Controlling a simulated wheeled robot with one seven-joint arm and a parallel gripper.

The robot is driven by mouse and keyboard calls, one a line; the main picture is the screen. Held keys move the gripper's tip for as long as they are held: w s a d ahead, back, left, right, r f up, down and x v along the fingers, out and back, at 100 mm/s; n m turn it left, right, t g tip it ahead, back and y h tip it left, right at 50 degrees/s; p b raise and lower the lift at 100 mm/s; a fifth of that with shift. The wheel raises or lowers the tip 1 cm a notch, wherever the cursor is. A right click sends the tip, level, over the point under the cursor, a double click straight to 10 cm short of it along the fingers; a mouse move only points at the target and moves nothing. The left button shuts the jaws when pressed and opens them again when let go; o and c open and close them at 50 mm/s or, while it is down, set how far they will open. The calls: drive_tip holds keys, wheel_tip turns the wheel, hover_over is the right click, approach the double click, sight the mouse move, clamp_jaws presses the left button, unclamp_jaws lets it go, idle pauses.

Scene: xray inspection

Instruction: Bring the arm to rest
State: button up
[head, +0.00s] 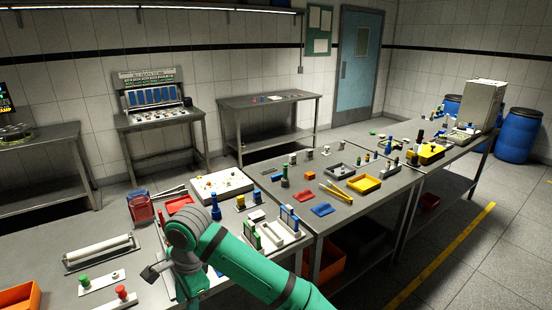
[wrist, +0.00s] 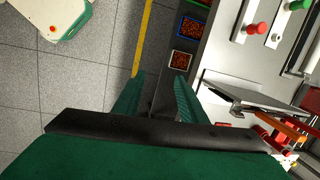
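My green arm (head: 250,268) reaches in from the bottom of the head view, over the left part of the front bench (head: 215,285). Its grey wrist joint (head: 187,228) is bent, and the hand hangs down, partly hidden by the arm. In the wrist view my gripper (wrist: 158,95) shows two green fingers standing apart with nothing visible held between them. Below the fingers are the bench's front edge and the tiled floor (wrist: 80,80).
Bins of red pieces (wrist: 182,59) sit by the bench edge. Open floor (head: 470,260) lies to the right.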

drive_tip(key=s+a+f+n+t+y, duration=0.1)
drive_tip(key=a+t+y, duration=0.1)
drive_tip(key=a+y, duration=0.45)
drive_tip(key=s+a+f+n+t+y, duration=0.1)
drive_tip(key=a+f+y, duration=0.15)
drive_tip(key=a, duration=0.65)
drive_tip(key=s+d+f+m+t+h, duration=0.1)
drive_tip(key=s+d+f+t+h, duration=0.1)
drive_tip(key=s+d+f+t, duration=0.4)
drive_tip(key=s+d+f+t+h, duration=0.2)
drive_tip(key=d+f, duration=0.1)
drive_tip(key=d, duration=0.5)
drive_tip(key=s+d+f+m+t+h, duration=0.1)
drive_tip(key=s+d+f+t+h, duration=0.3)
drive_tip(key=d, duration=0.3)
drive_tip(key=s+d+r+n+h, duration=0.1)
drive_tip(key=s+d+n, duration=0.4)
drive_tip(key=s+d, duration=0.3)
drive_tip(key=s+d+r+n+h, duration=0.1)
drive_tip(key=s+d+n, duration=0.3)
drive_tip(key=s+d, duration=0.4)
drive_tip(key=s+h, duration=0.1)
drive_tip(key=s, duration=0.3)
drive_tip(key=shift+s+d+n, duration=0.25)
drive_tip(key=shift+s+n, duration=0.15)
drive_tip(key=shift+c, duration=0.9)
